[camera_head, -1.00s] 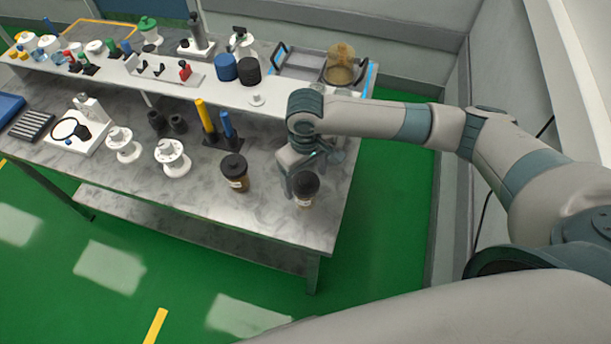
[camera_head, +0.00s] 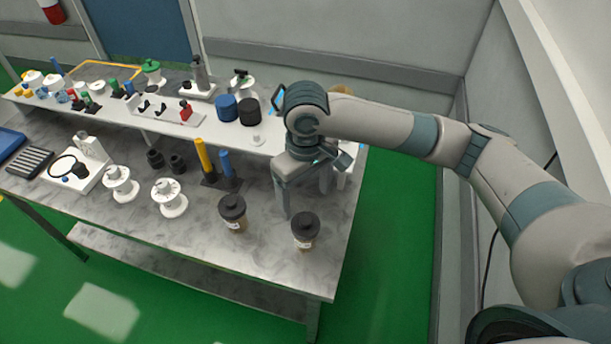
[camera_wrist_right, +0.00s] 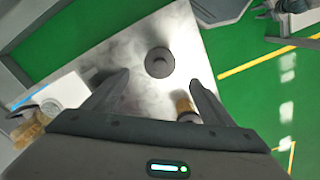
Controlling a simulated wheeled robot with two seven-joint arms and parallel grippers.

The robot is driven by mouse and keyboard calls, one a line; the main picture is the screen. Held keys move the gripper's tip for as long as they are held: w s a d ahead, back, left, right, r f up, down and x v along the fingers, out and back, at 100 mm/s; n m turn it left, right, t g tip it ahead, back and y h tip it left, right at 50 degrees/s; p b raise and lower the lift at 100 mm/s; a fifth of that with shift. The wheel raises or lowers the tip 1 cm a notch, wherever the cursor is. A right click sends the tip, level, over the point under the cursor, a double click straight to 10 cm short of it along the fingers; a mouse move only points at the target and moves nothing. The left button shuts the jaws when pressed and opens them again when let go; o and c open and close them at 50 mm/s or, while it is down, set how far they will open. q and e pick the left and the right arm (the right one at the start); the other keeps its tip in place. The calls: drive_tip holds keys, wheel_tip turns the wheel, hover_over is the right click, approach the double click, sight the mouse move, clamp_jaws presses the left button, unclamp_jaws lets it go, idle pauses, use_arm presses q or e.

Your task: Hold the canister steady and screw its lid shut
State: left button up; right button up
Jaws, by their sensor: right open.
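Two small brown canisters with black lids stand upright on the grey marbled bench near its front right corner. The right canister (camera_head: 304,232) has its lid on top, and the left canister (camera_head: 233,214) also wears a lid. I cannot tell how tight either lid is. My right gripper (camera_head: 305,190) is open and empty, raised behind the right canister and apart from it. In the right wrist view a round black lid (camera_wrist_right: 160,62) lies ahead of the open fingers. The other canister's amber side (camera_wrist_right: 184,106) is partly hidden by a finger. My left gripper is out of view.
A yellow and a blue post (camera_head: 226,162) stand behind the canisters, and white spools (camera_head: 169,197) are to their left. A raised white shelf (camera_head: 190,128) with many items runs along the back. The bench is clear around the canisters' front.

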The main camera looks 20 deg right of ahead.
wheel_tip(320, 180, up, 8)
drive_tip(key=b, duration=0.1)
drive_tip(key=shift+f, duration=0.15)
drive_tip(key=shift+a+f, duration=0.1)
idle(0.9)
